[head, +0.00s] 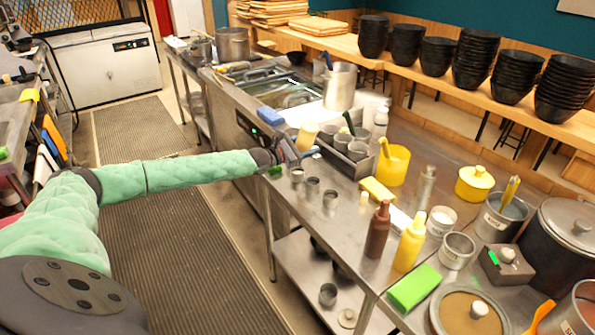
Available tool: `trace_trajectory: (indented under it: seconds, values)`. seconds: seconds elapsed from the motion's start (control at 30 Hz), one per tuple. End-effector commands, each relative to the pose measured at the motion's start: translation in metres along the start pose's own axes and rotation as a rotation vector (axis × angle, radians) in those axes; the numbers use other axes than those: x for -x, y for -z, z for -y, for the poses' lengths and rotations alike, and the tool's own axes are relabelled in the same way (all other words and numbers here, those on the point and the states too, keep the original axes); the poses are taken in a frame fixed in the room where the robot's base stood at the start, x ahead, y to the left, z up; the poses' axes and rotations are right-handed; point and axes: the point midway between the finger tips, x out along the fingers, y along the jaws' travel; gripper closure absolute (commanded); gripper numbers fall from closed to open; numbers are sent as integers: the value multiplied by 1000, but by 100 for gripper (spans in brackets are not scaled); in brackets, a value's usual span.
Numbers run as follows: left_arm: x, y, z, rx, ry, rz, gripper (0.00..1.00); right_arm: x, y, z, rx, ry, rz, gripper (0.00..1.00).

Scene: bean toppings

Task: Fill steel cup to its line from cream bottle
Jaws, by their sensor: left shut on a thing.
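My left gripper (302,156) reaches in from the left over the near edge of the steel counter. It is shut on the cream bottle (307,134), a pale yellow bottle that shows just behind and above the fingers and looks slightly tilted. The fingers hide its lower part. Small steel cups stand in a row near the counter's edge, just below and right of the gripper: one steel cup (297,177), a second (313,186) and a third (330,200). No fill line can be made out on them. My right gripper is not in view.
A steel caddy (345,160) with containers stands right of the gripper. A yellow tub (394,166), a yellow sponge (377,190), a brown bottle (378,229) and a yellow bottle (409,243) stand further right. A blue block (270,116) lies behind. Bare counter lies around the cups.

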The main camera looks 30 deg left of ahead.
Motion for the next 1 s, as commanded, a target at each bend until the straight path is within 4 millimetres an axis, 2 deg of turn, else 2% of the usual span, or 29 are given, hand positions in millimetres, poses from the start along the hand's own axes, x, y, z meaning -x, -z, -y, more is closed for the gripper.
trace_trajectory:
  seconds: [0.37, 0.73, 1.0]
  values:
    - [0, -1, -1, 0, 0, 1, 55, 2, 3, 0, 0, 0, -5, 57]
    - [0, -22, -10, -1, -1, 0, 55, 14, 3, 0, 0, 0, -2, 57]
    - [0, -23, -10, -1, 0, 0, 55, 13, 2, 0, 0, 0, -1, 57]
